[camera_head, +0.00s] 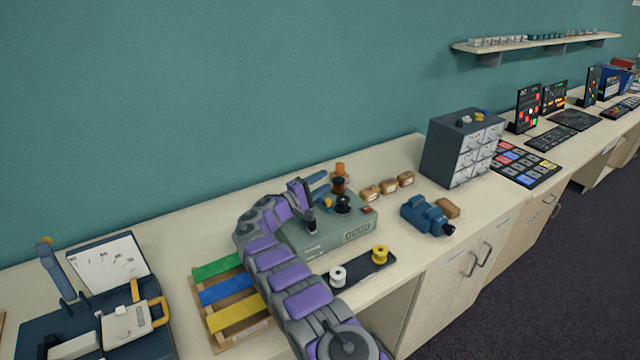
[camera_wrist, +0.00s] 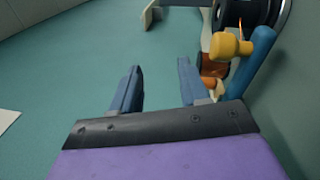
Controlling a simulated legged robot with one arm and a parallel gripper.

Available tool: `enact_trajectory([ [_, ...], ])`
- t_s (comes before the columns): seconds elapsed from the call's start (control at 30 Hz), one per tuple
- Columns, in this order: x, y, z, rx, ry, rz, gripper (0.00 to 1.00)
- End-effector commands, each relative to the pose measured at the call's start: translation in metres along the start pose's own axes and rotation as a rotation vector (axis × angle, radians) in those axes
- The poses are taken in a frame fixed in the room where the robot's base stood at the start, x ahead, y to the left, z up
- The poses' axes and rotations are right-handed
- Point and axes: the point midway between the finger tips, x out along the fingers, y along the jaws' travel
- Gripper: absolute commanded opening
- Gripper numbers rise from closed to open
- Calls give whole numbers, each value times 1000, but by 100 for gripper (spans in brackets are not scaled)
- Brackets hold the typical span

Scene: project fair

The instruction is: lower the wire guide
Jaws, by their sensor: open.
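A grey-green machine (camera_head: 325,235) stands on the bench, with black and copper parts and a small yellow knob (camera_head: 328,203) on top. In the wrist view, the yellow knob (camera_wrist: 230,46) sits beside a slanted blue bar (camera_wrist: 255,62), which may be the wire guide; I cannot tell for sure. A copper coil (camera_wrist: 213,68) and a black wheel (camera_wrist: 245,12) are close to it. My gripper (camera_head: 325,183) is open above the machine, with nothing between its blue fingers (camera_wrist: 158,75). The knob and bar are outside the fingers, to the right in the wrist view.
A black holder (camera_head: 358,268) with a white and a yellow spool lies in front of the machine. Colored strips (camera_head: 225,290) lie left of it, partly behind my arm. A blue device (camera_head: 425,215) and a drawer cabinet (camera_head: 455,150) stand to the right. The wall is close behind.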

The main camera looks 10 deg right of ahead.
Motion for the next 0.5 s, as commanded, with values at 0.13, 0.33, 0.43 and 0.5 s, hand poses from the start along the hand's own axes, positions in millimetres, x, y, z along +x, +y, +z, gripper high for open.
enact_trajectory([
  [0.13, -19, 2, -1, -4, 3, 2, 45],
  [0.33, -63, 2, -2, -5, 3, 5, 45],
  [0.43, -87, 1, -4, -4, 7, 3, 45],
  [0.5, -102, 0, -4, -5, 4, 3, 45],
])
